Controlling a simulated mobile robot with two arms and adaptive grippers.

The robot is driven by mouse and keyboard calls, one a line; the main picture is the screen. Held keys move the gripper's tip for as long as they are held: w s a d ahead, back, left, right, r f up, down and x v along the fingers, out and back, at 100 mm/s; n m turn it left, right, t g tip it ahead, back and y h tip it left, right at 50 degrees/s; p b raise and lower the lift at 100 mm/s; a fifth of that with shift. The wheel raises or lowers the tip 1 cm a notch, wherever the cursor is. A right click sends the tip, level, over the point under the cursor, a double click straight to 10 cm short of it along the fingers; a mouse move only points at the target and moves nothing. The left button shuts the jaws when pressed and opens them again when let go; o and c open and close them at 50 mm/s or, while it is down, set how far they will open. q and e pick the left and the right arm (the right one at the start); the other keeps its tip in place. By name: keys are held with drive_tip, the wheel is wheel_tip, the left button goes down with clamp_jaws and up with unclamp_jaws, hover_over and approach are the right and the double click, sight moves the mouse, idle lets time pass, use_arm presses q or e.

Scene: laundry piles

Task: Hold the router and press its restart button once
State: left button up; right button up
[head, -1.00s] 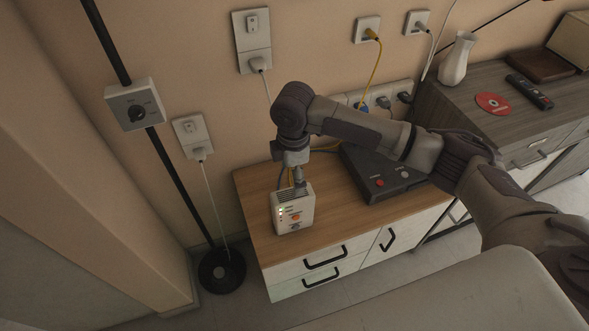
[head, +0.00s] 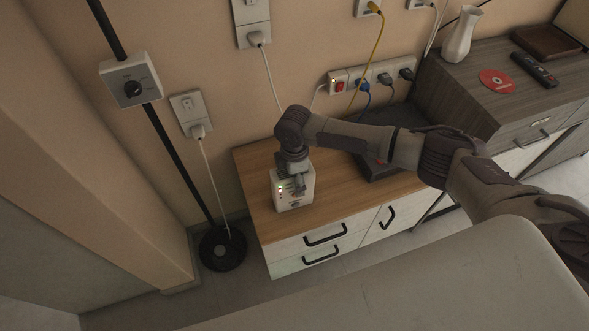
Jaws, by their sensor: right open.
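The router (head: 284,202) is a small pale box with lit green indicators, standing upright on the left part of the wooden cabinet top (head: 258,172). My right gripper (head: 298,188) is open and hangs in front of the router's face, at its upper middle. It hides most of the face, including the buttons. I cannot tell whether its fingers touch the router. My left gripper is not in view.
A dark device (head: 378,166) sits on the cabinet behind my right forearm. A power strip (head: 339,86) with plugs is on the wall. A black pole base (head: 222,248) stands left of the cabinet. A grey dresser (head: 470,86) is at right.

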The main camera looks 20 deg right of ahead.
drive_tip(key=shift+f, duration=0.25)
drive_tip(key=c, duration=1.5)
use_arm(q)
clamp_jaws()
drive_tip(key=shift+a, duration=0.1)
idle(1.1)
